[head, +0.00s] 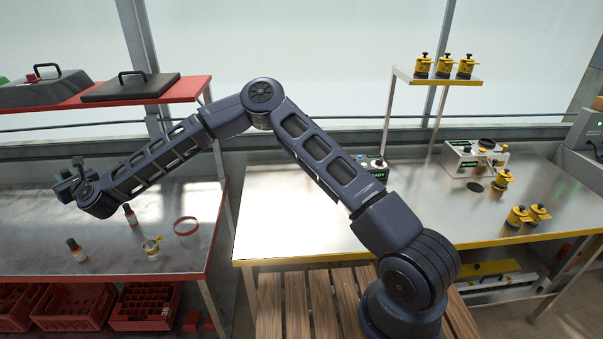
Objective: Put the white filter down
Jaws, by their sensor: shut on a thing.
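My gripper (66,184) is at the far left, at the end of my outstretched arm, above the left table (105,262). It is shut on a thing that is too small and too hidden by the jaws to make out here. I see no white filter lying in the open on the table. A red ring (176,231) lies flat on this table, right of my gripper. A small glass jar with a yellow band (152,250) stands near the front.
Two dark-capped bottles (78,252) (130,215) stand below and right of my gripper. A red shelf (190,88) with lidded trays hangs behind. Red crates (145,312) sit underneath. The right bench (300,220) holds yellow canisters (515,219) and a white device (460,160).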

